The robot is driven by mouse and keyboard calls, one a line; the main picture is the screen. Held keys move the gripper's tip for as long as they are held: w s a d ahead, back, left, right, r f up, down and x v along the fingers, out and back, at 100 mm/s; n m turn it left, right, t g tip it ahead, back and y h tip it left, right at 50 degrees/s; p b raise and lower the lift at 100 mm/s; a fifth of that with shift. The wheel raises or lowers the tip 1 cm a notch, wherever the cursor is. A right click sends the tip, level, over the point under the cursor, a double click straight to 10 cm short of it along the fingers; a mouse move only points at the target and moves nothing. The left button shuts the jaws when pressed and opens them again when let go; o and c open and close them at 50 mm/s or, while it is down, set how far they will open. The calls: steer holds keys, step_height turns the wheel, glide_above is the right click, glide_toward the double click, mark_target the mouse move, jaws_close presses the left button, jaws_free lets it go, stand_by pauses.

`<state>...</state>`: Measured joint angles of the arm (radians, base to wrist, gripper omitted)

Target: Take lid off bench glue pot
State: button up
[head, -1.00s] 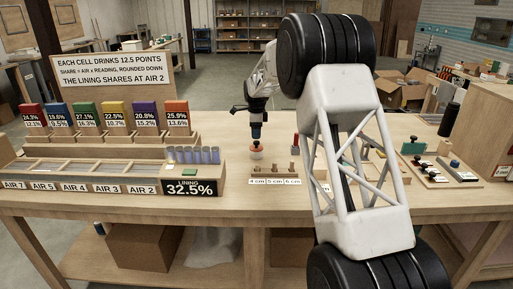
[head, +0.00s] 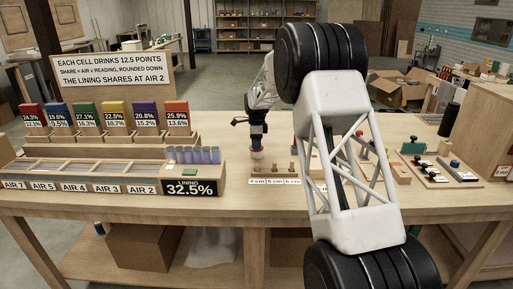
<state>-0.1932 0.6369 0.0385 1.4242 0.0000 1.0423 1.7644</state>
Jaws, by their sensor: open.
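The glue pot (head: 257,155) is a small pale pot standing on the bench behind the labelled cm block. My gripper (head: 257,146) points straight down over the pot, its tip at the pot's top. The gripper is open. The orange lid is hidden behind the gripper's end, and I cannot tell whether the fingers touch it.
A block marked 4, 5 and 6 cm (head: 272,182) lies in front of the pot. A board with small parts (head: 435,172) lies at right. My arm hides the bench's middle right.

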steer(key=shift+f, duration=0.3)
steer(key=shift+c, duration=0.2)
steer(key=c, duration=1)
